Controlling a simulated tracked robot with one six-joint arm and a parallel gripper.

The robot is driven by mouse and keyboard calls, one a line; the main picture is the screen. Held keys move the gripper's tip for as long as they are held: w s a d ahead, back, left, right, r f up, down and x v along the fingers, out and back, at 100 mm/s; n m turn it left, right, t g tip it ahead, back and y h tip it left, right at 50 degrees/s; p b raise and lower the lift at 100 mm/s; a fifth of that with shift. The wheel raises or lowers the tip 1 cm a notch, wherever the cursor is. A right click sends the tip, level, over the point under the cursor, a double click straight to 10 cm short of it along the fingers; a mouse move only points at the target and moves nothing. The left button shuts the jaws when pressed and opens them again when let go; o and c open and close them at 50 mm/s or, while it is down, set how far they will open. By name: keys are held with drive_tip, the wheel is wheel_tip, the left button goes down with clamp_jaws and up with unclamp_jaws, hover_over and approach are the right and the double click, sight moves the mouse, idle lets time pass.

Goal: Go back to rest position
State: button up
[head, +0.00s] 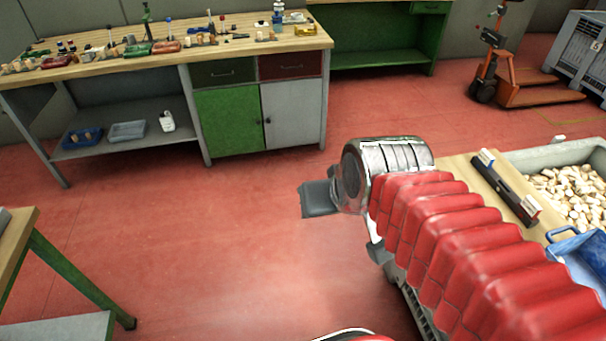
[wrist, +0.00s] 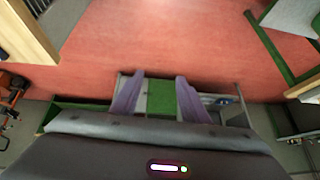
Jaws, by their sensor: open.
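My gripper (wrist: 160,76) shows in the wrist view with its two purple-grey fingers spread apart. The space between the fingers is empty, and nothing is held. Behind them, the wrist view shows a cabinet with a green door (wrist: 161,98), some way off across the red floor. In the head view my red-sleeved arm reaches up from the lower right.
A workbench (head: 150,66) with tools and small parts stands at the back left. A grey crate (head: 555,153) of cork stoppers (head: 568,192) and a blue tray (head: 592,258) are at right. An orange pallet truck (head: 530,92) stands behind. Red floor (head: 180,245) is clear at left centre.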

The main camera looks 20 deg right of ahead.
drive_tip(key=s, duration=0.2)
drive_tip(key=s+a+n+g, duration=0.1)
drive_tip(key=shift+s, duration=0.35)
